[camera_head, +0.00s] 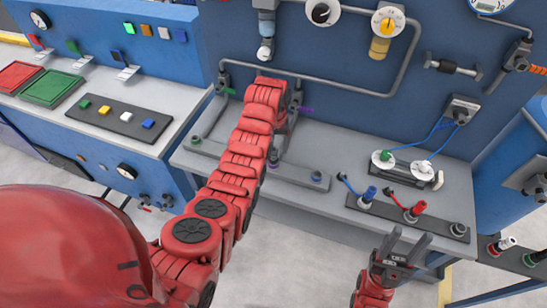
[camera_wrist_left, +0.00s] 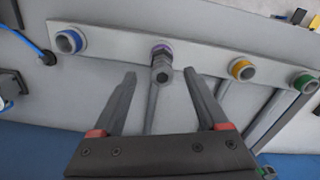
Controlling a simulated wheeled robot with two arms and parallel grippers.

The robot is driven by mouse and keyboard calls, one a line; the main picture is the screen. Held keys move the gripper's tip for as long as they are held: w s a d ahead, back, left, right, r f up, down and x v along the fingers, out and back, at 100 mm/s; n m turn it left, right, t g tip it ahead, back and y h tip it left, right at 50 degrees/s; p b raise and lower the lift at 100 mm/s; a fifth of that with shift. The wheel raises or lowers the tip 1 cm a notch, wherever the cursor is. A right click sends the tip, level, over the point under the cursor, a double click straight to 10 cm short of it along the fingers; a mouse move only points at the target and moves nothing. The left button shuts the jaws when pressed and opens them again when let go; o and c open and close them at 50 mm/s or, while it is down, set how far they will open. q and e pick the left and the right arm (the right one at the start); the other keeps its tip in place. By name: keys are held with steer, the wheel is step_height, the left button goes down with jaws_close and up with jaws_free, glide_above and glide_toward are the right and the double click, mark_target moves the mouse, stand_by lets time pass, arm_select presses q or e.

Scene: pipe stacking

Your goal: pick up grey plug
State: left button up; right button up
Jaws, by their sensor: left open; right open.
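The grey plug (camera_wrist_left: 163,73) is a small hexagonal metal piece at the purple-ringed socket (camera_wrist_left: 161,49) on a light grey socket strip (camera_wrist_left: 200,62), in the left wrist view. My left gripper (camera_wrist_left: 160,76) is open, with one finger on each side of the plug. The fingertips look apart from it; I cannot tell the exact depth. My right gripper (camera_head: 406,240) is open and empty, low in front of the right part of the bench.
The strip also has blue (camera_wrist_left: 69,41), yellow (camera_wrist_left: 242,69) and green (camera_wrist_left: 305,82) ringed sockets. A dark strip with blue and red fittings (camera_head: 412,213) lies on the bench to the right. Pipes (camera_head: 335,79) run along the blue wall behind.

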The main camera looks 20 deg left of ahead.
mark_target(274, 155)
arm_select(q)
step_height(274, 155, down, 3)
steer(key=shift+s+a+p, duration=0.1)
steer(key=shift+s+p, duration=0.05)
steer(key=shift+p, duration=0.9)
steer(key=shift+f, duration=0.85)
jaws_close()
